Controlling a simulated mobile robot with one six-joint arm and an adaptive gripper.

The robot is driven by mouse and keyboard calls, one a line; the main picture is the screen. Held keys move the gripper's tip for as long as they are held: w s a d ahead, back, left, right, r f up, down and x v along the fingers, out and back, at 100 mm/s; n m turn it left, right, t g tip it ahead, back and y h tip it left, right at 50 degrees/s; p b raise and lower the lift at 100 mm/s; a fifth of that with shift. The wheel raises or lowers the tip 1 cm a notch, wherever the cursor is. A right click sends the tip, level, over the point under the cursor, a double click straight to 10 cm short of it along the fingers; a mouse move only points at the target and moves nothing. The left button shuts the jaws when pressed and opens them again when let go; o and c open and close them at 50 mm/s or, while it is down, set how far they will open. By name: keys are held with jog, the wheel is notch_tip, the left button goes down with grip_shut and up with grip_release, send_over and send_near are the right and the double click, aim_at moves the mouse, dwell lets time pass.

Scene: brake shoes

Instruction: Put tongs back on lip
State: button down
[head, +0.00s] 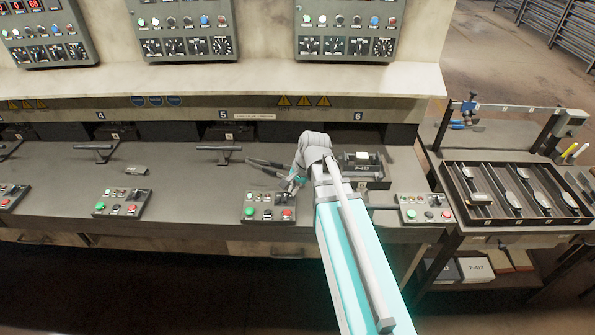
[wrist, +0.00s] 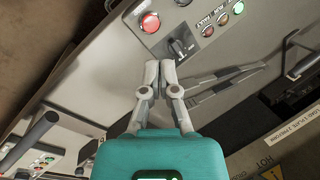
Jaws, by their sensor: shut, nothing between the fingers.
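The tongs (head: 268,166) are dark grey with two long, slightly spread arms. They lie on the grey bench top below and between stations 5 and 6. They also show in the wrist view (wrist: 222,80), just right of my fingertips. My gripper (head: 292,186) is over the bench beside the tongs, partly hiding their near end in the head view. In the wrist view my gripper (wrist: 160,66) has its fingertips together with nothing between them. Whether the fingers touch the tongs is not clear. The bench's front lip (head: 180,222) runs along its near edge.
A control box with buttons (head: 268,208) is close in front of my gripper. A lever handle (head: 220,150) is behind left. A tray of brake shoes (head: 470,219) is far right. Bench left of the tongs is mostly clear.

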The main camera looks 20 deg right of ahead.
jog(key=s+a+f+n+g+h, duration=0.1)
jog(key=s+a+n+h, duration=0.1)
jog(key=s+n, duration=0.7)
jog(key=shift+s+f+n+g+h+b, duration=0.2)
jog(key=shift+f+n+g+h+b, duration=0.1)
jog(key=shift+n+h, duration=0.25)
jog(key=shift+s, duration=0.1)
